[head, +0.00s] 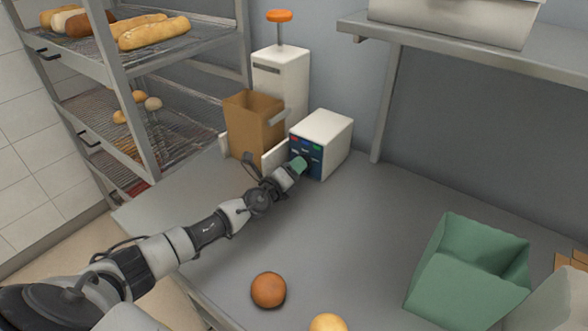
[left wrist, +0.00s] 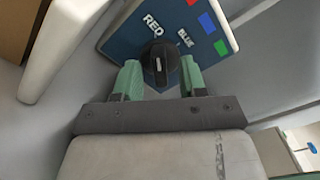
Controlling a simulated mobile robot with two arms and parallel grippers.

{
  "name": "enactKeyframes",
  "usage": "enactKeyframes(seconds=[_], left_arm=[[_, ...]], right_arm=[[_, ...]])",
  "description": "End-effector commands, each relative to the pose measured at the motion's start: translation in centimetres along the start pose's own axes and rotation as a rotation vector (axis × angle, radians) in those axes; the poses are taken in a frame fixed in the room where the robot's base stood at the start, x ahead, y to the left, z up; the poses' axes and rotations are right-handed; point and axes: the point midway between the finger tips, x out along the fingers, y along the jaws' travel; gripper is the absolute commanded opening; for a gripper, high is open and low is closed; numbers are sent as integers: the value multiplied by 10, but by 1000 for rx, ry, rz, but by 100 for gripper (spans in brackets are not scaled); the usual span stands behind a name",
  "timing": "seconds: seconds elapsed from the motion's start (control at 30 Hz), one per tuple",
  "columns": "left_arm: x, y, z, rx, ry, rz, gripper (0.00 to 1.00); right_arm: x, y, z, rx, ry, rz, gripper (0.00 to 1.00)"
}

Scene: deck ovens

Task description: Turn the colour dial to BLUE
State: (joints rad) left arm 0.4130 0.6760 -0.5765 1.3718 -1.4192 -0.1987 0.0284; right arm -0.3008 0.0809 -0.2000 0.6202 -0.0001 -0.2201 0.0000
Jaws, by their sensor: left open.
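The white control box (head: 328,135) stands at the back of the steel counter, its dark blue panel (head: 306,150) facing my left arm. In the left wrist view the black colour dial (left wrist: 158,68) sits on the panel (left wrist: 125,38), with a white mark on its face. The words RED (left wrist: 152,22) and BLUE (left wrist: 185,40) are printed beside it, with red, blue and green patches nearby. My left gripper (head: 298,164) is at the panel, its green fingers open on either side of the dial; contact cannot be told. In the head view the gripper hides the dial.
A brown paper bag (head: 254,126) and a white dispenser (head: 283,76) with an orange knob stand close left of the box. A bun (head: 268,290) and a green crate (head: 440,275) are at the front. The middle counter (head: 350,215) is clear.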

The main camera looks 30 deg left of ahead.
Motion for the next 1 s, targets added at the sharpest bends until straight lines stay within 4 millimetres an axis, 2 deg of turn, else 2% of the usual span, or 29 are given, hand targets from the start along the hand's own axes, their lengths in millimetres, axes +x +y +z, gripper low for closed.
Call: enactKeyframes(seconds=[0.17,0.47,0.77,1.0], left_arm=[[0,0,0,0,0,0,42],[0,0,0,0,0,0,0],[0,0,0,23,0,0,0],[0,0,0,139,0,0,0]], right_arm=[[0,0,0,0,1,-1,43],[0,-2,-1,0,1,-2,43],[0,-2,-1,0,1,-2,43],[0,-2,-1,1,1,-2,43]])
